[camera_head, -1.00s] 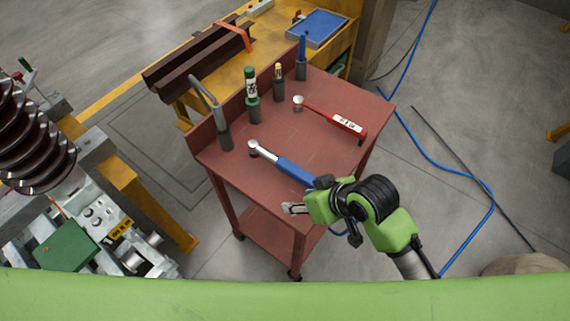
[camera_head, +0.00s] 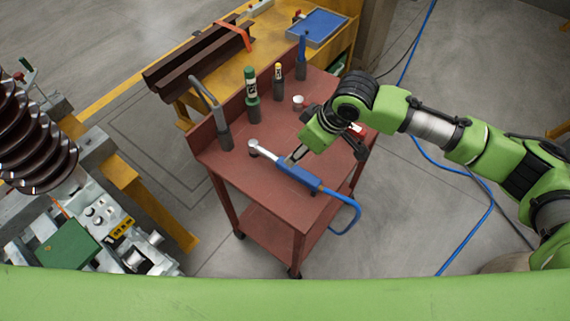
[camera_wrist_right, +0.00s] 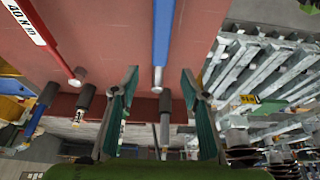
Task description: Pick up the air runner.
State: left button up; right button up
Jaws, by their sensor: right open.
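The air runner, a tool with a blue handle (camera_head: 298,176), a silver ratchet head and a blue hose at its near end, lies on the red cart top (camera_head: 262,190). My right gripper (camera_head: 294,157) is open and empty, just above and beside the handle on its far side. In the right wrist view the air runner (camera_wrist_right: 163,38) runs down from the top edge, between the lines of my open right fingers (camera_wrist_right: 160,85). I cannot tell whether a finger touches it. My left gripper is not in view.
A red torque wrench (camera_wrist_right: 40,35) lies close by, mostly hidden by my right arm in the head view. Upright tools stand along the cart's far edge, including a green one (camera_head: 251,85) and a grey bent one (camera_head: 222,130). The cart's near left top is clear.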

aim_at(284, 164)
jog(key=x, duration=0.6)
jog(key=shift+w+a+f+p, duration=0.1)
jog(key=shift+a+f+p, duration=0.1)
jog(key=shift+f+p, duration=0.1)
jog(key=shift+w+a+f, duration=0.1)
jog(key=shift+a+f, duration=0.1)
jog(key=shift+f, duration=0.3)
jog(key=shift+p+x, duration=0.7)
jog(key=shift+x, duration=1.5)
grip_shut()
jog(key=shift+w+r, duration=0.15)
